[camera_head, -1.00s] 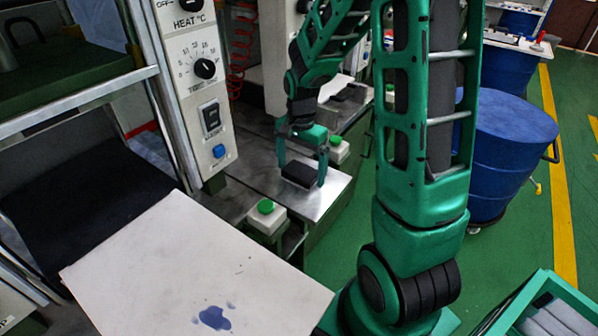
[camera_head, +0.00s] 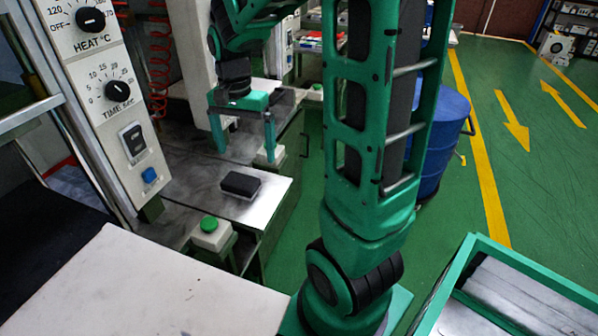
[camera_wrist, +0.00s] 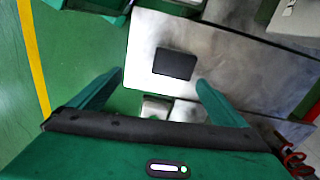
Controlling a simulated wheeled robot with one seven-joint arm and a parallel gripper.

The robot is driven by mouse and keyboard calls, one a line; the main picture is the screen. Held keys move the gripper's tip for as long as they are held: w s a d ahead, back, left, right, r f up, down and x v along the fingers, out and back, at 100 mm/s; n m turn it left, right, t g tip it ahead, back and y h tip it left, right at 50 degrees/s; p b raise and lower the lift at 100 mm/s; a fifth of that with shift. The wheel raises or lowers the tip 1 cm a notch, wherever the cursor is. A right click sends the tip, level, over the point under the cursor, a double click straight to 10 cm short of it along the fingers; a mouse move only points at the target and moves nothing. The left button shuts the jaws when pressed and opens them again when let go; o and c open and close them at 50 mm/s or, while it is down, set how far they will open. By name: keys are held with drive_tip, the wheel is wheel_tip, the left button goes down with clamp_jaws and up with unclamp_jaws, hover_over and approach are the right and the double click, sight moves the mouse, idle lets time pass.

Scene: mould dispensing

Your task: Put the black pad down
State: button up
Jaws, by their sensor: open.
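The black pad (camera_head: 240,184) lies flat on the metal plate (camera_head: 262,205) of the press bench, near its front right part. It also shows in the wrist view as a dark rectangle (camera_wrist: 175,65) on the bare metal plate (camera_wrist: 150,35). My gripper (camera_head: 243,150) is open and empty, above and slightly behind the pad in the head view. In the wrist view my two green fingers (camera_wrist: 160,82) stand wide apart, with the pad seen between and beyond them. The pad is apart from both fingers.
A control panel (camera_head: 118,100) rises at left. A white table (camera_head: 140,285) is in the foreground. A green crate (camera_head: 520,290) and blue drum (camera_head: 445,140) stand right.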

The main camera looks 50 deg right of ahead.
drive_tip(key=s+d+n, duration=0.2)
drive_tip(key=s+n, duration=0.4)
drive_tip(key=s, duration=1.6)
drive_tip(key=shift+d+r, duration=0.3)
drive_tip(key=shift+r, duration=0.1)
drive_tip(key=shift+w+f, duration=0.25)
drive_tip(key=shift+w, duration=0.4)
drive_tip(key=shift+o, duration=0.4)
